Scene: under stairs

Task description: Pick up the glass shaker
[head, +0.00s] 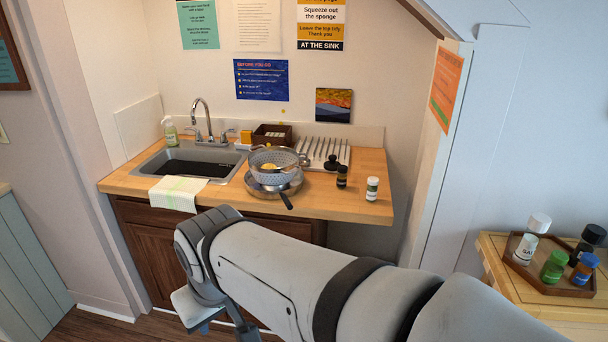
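Two small shakers stand upright on the wooden counter (330,205) near its right end: a dark one with a black top (342,177) and one with a white cap and a green label (372,189). I cannot tell from this view which is the glass shaker. My arm crosses the foreground, and my gripper (197,310) hangs low at its left end, in front of the cabinet and below the counter. It is well apart from both shakers. Its fingers are mostly hidden, so its opening does not show.
A colander (276,158) sits over a pan (262,190) left of the shakers. A sink (190,163) with a draped towel (175,193) is further left. A drying rack (322,152) is behind. At right, a wooden tray (547,280) holds several bottles, beyond a wall edge.

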